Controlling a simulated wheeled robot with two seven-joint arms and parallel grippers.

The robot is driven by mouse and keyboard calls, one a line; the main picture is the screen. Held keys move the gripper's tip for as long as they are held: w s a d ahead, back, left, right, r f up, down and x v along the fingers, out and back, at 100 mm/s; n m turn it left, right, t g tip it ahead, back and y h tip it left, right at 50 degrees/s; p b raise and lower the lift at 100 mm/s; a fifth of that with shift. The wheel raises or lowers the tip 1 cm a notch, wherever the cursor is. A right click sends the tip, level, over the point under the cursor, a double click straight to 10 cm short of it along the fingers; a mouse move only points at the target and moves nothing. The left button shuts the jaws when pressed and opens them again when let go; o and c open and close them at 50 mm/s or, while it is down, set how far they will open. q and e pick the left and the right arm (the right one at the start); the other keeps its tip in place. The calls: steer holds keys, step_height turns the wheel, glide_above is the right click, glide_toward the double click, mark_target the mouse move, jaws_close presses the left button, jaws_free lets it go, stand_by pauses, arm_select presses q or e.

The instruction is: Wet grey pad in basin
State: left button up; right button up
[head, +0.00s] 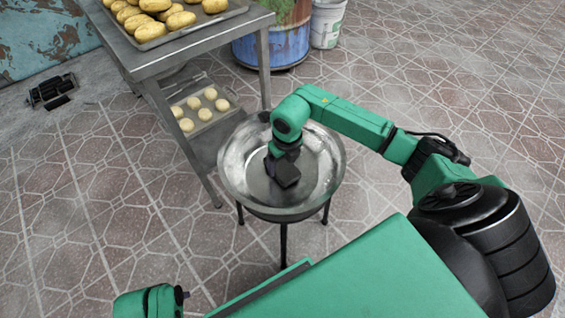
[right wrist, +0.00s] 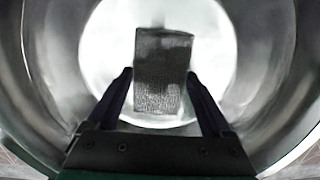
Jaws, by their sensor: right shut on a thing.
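The metal basin (head: 232,180) stands on a dark legged stand in the middle of the head view. My right arm reaches over its rim, and my right gripper (head: 284,168) points down inside it. In the right wrist view my right gripper (right wrist: 160,78) is shut on the grey pad (right wrist: 162,72), with one finger at each side. The pad is dark across its middle and paler and speckled at its near end. It is over the bright basin floor; whether it touches water or the bottom I cannot tell. My left gripper is not in view.
A metal table (head: 150,62) at the upper left bears a tray of several bread rolls. A lower tray (head: 205,117) with several pale dough pieces is beside the basin. A blue barrel (head: 270,47) and white bucket (head: 327,22) stand behind. The tiled floor to the right is clear.

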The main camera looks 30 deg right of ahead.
mark_target(283, 166)
step_height(283, 166, up, 6)
steer(key=p, duration=0.4)
steer(key=shift+r, duration=0.1)
stand_by(0.5)
